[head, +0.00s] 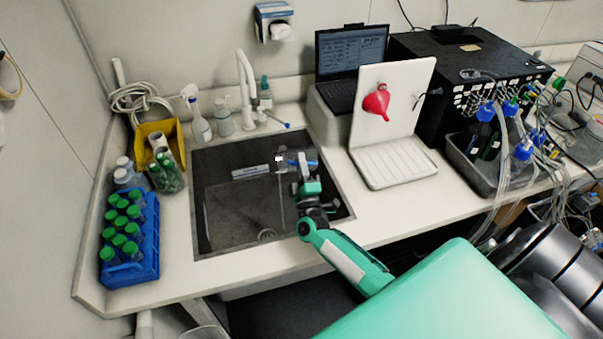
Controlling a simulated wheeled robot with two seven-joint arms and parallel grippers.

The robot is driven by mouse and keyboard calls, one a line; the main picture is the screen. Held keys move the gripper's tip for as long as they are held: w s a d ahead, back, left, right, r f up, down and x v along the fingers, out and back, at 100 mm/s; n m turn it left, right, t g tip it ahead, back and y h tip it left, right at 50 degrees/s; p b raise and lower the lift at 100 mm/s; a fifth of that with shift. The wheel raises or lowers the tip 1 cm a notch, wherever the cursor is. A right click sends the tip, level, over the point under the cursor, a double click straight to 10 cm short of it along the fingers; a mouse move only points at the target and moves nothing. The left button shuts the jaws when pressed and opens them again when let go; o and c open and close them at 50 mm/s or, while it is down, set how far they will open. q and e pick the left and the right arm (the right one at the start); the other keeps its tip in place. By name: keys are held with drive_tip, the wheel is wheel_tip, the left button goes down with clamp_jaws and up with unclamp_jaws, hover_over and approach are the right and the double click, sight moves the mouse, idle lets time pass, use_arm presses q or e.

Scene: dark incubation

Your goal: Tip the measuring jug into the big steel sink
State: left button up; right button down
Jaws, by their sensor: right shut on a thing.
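The big steel sink (230,225) is a dark rectangular basin set into the white counter at centre left. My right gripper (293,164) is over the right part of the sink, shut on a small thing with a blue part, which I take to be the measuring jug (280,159). The jug is small, partly see-through and partly hidden by the gripper, so its tilt and contents are unclear. A thin pale vertical streak shows below it. My left gripper is not in view.
A tap (245,78) and bottles stand behind the sink. A blue rack (146,262) of green-capped bottles and a yellow bin (172,133) are at left. A white drying rack (395,166), laptop (350,62) and grey tub (470,177) are at right. The counter's front right is clear.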

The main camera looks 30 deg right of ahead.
drive_tip(key=shift+a+r+n+t+y+p, duration=0.2)
drive_tip(key=shift+r+n+t+y+p, duration=0.15)
drive_tip(key=shift+n+p, duration=0.2)
drive_tip(key=shift+w+a+r+n+y+p, duration=0.15)
drive_tip(key=shift+a+n+y+p, duration=0.15)
drive_tip(key=shift+n+p, duration=0.2)
drive_tip(key=shift+n+y, duration=0.25)
drive_tip(key=shift+n, duration=0.1)
drive_tip(key=shift+w+a+r+n+t+y+p, duration=0.1)
drive_tip(key=shift+a+n+t+y+p, duration=0.1)
drive_tip(key=shift+n+p, duration=0.2)
drive_tip(key=shift+a+r+n+t+y+p, duration=0.1)
drive_tip(key=shift+a+n+y+p, duration=0.15)
drive_tip(key=shift+n, duration=0.15)
drive_tip(key=shift+a+n+y, duration=0.25)
drive_tip(key=shift+n+y, duration=0.1)
drive_tip(key=shift+n, duration=0.35)
